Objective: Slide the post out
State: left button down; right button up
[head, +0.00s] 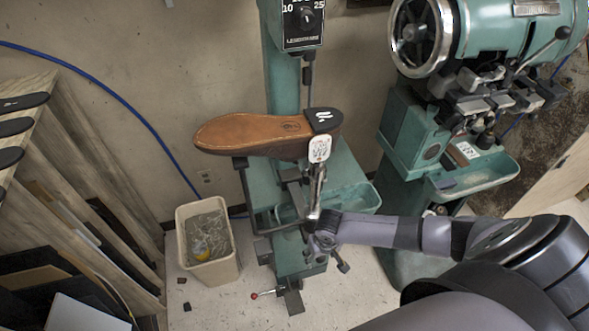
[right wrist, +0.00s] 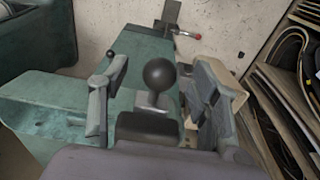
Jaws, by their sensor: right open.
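The green stitching machine's column (head: 283,75) stands at the centre of the head view, with a brown shoe sole (head: 245,133) lying level on its support. A slim metal upright (head: 317,185) stands below the sole's black heel; I cannot tell for sure whether it is the post. My right gripper (head: 318,228) is at the lower end of that upright. In the right wrist view my right gripper (right wrist: 155,85) is open, its fingers on either side of a black ball knob (right wrist: 160,73). Contact with the knob is not clear. My left gripper is not in view.
A beige bin (head: 208,243) stands on the floor left of the machine. A second green machine (head: 490,45) with a handwheel stands at the right. A wooden rack (head: 85,190) with dark soles fills the left. A red-tipped lever (head: 255,295) sticks out near the machine's foot.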

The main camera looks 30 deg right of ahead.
jog(key=r, duration=0.1)
jog(key=r+p, duration=0.1)
jog(key=shift+s+r+p, duration=0.3)
jog(key=shift+s+r, duration=0.05)
jog(key=shift+s, duration=0.05)
jog(key=shift+r, duration=0.35)
jog(key=shift+s+a+r, duration=0.1)
jog(key=shift+s+r, duration=0.2)
jog(key=shift+r, duration=0.6)
jog(key=shift+s+a+r, duration=0.1)
jog(key=shift+s+r, duration=0.2)
jog(key=shift+r, duration=0.55)
